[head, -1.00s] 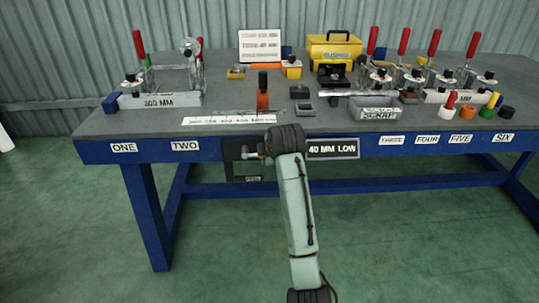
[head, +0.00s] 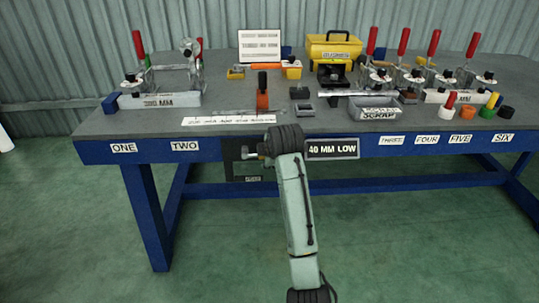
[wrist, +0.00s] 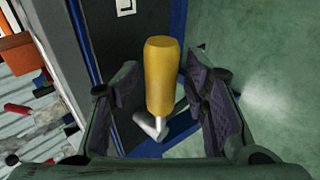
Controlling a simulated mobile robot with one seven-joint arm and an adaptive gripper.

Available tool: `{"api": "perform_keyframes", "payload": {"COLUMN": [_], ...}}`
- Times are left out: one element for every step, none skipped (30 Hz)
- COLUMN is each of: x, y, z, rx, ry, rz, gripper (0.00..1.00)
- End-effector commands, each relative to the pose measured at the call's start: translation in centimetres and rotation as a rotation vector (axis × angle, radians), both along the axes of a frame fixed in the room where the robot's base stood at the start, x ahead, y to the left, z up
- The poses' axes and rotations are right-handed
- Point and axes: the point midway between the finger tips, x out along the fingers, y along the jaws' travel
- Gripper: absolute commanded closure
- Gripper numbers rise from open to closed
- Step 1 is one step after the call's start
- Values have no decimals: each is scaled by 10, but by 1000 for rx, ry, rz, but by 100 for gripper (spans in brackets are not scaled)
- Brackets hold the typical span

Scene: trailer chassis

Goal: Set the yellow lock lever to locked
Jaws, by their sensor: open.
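The yellow lock lever (wrist: 161,75) stands upright in the middle of the wrist view, with a bent grey metal stem (wrist: 153,125) below its grip. My gripper (wrist: 165,88) is open, with one dark padded finger on each side of the lever. Gaps show between the grip and the fingers, so they do not appear closed on it. In the head view my arm's dark wrist hides the fingers, and the yellow grip cannot be made out. A dark panel (head: 236,160) on the bench front lies just beyond the wrist.
The blue bench edge (head: 400,152) carries number labels and a "40 MM LOW" plate (head: 332,149). Several clamps with red handles, a yellow box (head: 334,50) and a grey scrap tray (head: 376,113) stand on top. The green floor in front is clear.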

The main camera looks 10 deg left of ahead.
Motion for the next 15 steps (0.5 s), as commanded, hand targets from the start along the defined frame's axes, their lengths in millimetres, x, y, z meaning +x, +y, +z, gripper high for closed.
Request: {"api": "perform_keyframes", "payload": {"x": [0, -1, -2, -4, -5, -8, -11, -14, -18, -21, -24, -29, -31, -34, -38], "y": [0, 0, -1, -2, -3, -4, -5, -7, -9, -10, -11, -14, -15, -17, -18], "z": [1, 2, 3, 5, 7, 11, 14, 17, 21, 25, 29, 33, 36, 39, 43], "rx": [0, 0, 1, 1, 1, 1, 1, 1, 0, 0, 1, 1, 1, 0, 1], "ry": [-1, -1, -2, -2, -3, -4, -4, -4, -4, -4, -4, -4, -4, -3, -4], "rz": [0, 0, 0, 0, 0, 0, 0, 0, 1, 1, 0, 0, 0, -1, -1], "gripper": [58, 58, 58, 58, 58, 58, 58, 58, 58, 58, 58, 58, 58, 58, 58]}}
